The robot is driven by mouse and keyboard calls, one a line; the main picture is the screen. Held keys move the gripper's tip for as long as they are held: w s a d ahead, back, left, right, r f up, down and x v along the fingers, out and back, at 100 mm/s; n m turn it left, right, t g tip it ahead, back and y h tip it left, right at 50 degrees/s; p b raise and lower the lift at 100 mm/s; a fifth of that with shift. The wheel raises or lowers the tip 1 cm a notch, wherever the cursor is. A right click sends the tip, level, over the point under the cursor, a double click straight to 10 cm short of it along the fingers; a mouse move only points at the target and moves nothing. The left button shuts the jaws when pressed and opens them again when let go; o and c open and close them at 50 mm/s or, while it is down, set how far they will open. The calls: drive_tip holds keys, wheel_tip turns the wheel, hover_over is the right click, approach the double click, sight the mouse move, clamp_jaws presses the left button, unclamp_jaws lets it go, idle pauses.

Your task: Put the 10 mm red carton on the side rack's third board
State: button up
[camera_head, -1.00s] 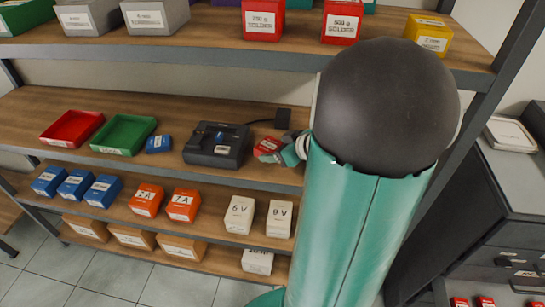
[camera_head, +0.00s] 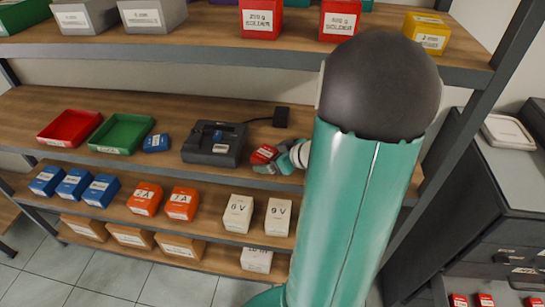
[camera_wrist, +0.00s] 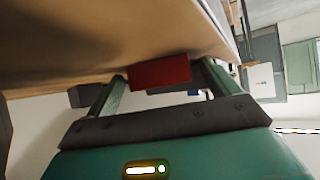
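A small red carton (camera_head: 263,153) with a white label is at the tip of my gripper (camera_head: 277,163), over the front part of the wooden board that holds the dark charger. My arm reaches in from the right. In the wrist view the red carton (camera_wrist: 160,72) sits between the two fingers of my gripper (camera_wrist: 162,78), which look closed against its sides. The carton's size marking cannot be read. More small red cartons (camera_head: 459,301) show at the bottom right edge. I cannot make out which structure is the side rack.
On the same board are a red tray (camera_head: 70,142), a green tray (camera_head: 121,150), a blue box (camera_head: 156,143) and the charger (camera_head: 214,158). White 6 V-like (camera_head: 238,213) and 9 V (camera_head: 278,216) boxes stand below. A dark drawer cabinet (camera_head: 497,210) is at right.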

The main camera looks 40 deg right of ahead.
sight(269, 159)
drive_tip(key=shift+r, duration=0.25)
drive_tip(key=v, duration=1.2)
drive_tip(key=w+a+r+m+h, duration=0.2)
drive_tip(key=w+a+r+h, duration=0.1)
drive_tip(key=w+r+h, duration=0.65)
drive_tip(key=s+a+g+y, duration=0.2)
drive_tip(key=s+a+y, duration=0.2)
drive_tip(key=a, duration=0.9)
drive_tip(key=s+a+g+y, duration=0.3)
drive_tip(key=s+a, duration=0.3)
drive_tip(key=a, duration=0.7)
drive_tip(key=shift+s+f+y, duration=0.3)
drive_tip(key=shift+s+y, duration=0.05)
drive_tip(key=shift+s, duration=0.05)
